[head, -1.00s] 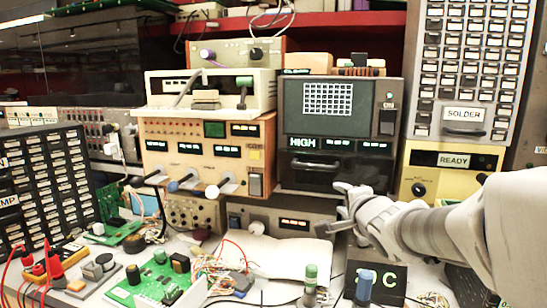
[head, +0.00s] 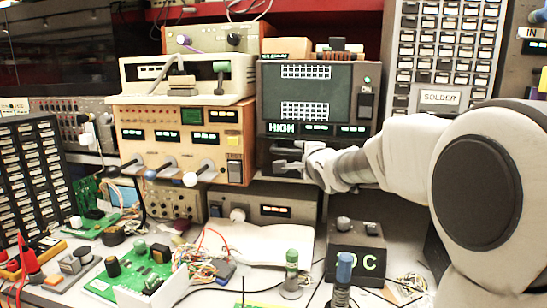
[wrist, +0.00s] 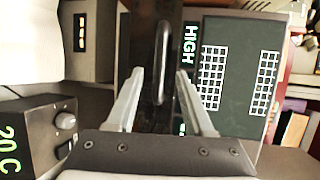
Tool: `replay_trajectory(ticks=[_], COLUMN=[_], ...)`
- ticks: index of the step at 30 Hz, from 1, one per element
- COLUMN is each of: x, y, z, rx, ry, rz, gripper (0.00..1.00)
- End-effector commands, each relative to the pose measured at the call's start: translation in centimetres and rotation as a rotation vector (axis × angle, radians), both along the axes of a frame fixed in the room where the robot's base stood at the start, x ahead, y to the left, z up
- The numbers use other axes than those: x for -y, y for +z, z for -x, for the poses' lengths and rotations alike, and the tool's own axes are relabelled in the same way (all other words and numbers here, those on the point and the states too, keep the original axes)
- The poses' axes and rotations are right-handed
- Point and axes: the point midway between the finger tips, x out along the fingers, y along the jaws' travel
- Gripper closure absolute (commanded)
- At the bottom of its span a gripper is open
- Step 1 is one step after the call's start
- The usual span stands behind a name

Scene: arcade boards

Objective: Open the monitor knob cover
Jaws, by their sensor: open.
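The monitor (head: 318,97) is a dark box with a green-grey screen showing white grids. Below the screen are a HIGH label and small lit displays. Its dark lower panel, the knob cover (head: 262,154), carries a dark bar handle, seen in the wrist view as a long loop (wrist: 161,62). The cover looks shut; what is behind it is hidden. My gripper (head: 283,155) is open in front of this panel. In the wrist view the two fingers (wrist: 160,75) lie on either side of the handle, with gaps; I cannot tell the depth between them.
An orange instrument (head: 183,140) with protruding knobs stands left of the monitor. A grey unit (head: 275,207) sits below it. A small black box (head: 355,250) with a green display stands front right. Green boards (head: 135,270) and loose wires clutter the bench.

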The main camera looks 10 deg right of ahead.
Motion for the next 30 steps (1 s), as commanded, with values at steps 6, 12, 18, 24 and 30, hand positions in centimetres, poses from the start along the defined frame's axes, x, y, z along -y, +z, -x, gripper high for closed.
replay_trajectory(ticks=[6, 12, 18, 24, 30], x=[-0.4, -0.5, -0.5, -0.5, -0.5], y=[-0.9, -1.1, -1.2, -1.2, -1.2], z=[-3.6, -5.6, -6.2, -6.2, -6.2], rx=[-0.002, -0.002, -0.001, -0.001, -0.001], ry=[0.001, 0.0, 0.0, -0.001, 0.0], rz=[0.0, 0.0, 0.001, 0.001, 0.001], gripper=[0.48, 0.48, 0.48, 0.48, 0.82])
